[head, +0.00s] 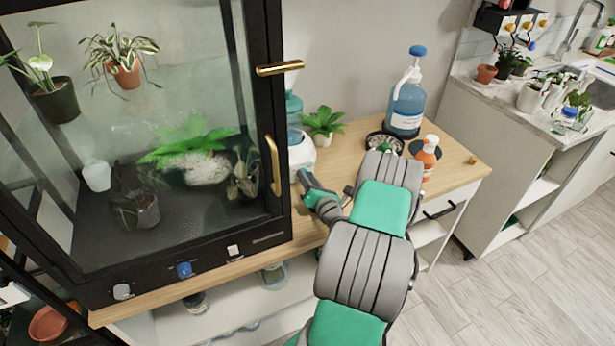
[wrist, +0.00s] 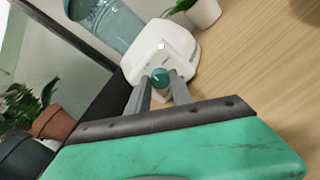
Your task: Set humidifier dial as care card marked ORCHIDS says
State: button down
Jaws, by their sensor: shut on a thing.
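The humidifier is a white base with a translucent blue-green tank. In the wrist view the white base (wrist: 182,48) and the tank (wrist: 112,22) show close up. A small teal dial (wrist: 160,76) with a pale mark sits on the front of the base. My gripper (wrist: 160,88) is shut on the dial, one finger on each side; it also shows in the head view (head: 302,174). No care card can be made out.
The glass cabinet (head: 262,180) with gold handles stands close on the left. A blue pump bottle (head: 405,105), an orange bottle (head: 428,155) and a dark round tray stand further right.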

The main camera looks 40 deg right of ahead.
jog(key=c, duration=1.1)
grip_release()
jog(key=shift+c, duration=0.2)
jog(key=b+v, duration=0.1)
jog(key=v, duration=0.7)
jog(key=shift+b, duration=0.35)
